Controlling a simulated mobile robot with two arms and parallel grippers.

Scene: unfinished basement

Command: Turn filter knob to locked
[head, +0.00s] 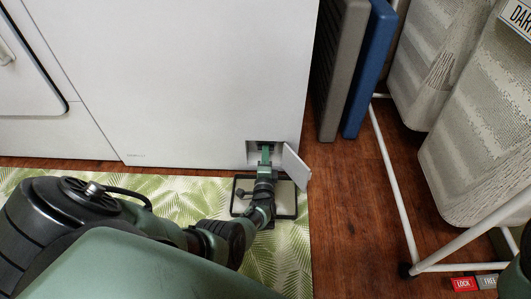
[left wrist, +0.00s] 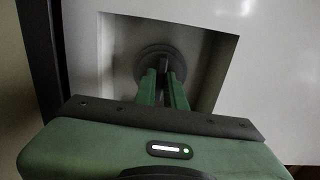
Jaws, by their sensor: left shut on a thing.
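The filter knob (left wrist: 160,58) is a round dark grey knob with a raised grip, set in a square recess (left wrist: 110,75) low on the white machine (head: 220,80). My left gripper (left wrist: 165,80) reaches into the recess and is shut on the knob's grip. In the head view my left gripper (head: 265,155) is at the recess, and the knob is hidden behind it. The small white flap (head: 295,167) of the recess hangs open to its right. No lock marking is legible around the knob. My right gripper is not in view.
A shallow dark-rimmed tray (head: 287,200) lies on the leaf-patterned mat (head: 285,260) under the recess. Grey (head: 340,70) and blue (head: 370,70) folded panels lean right of the machine. A white-framed hamper rack (head: 395,190) stands farther right, with a red LOCK tag (head: 463,284) by its foot.

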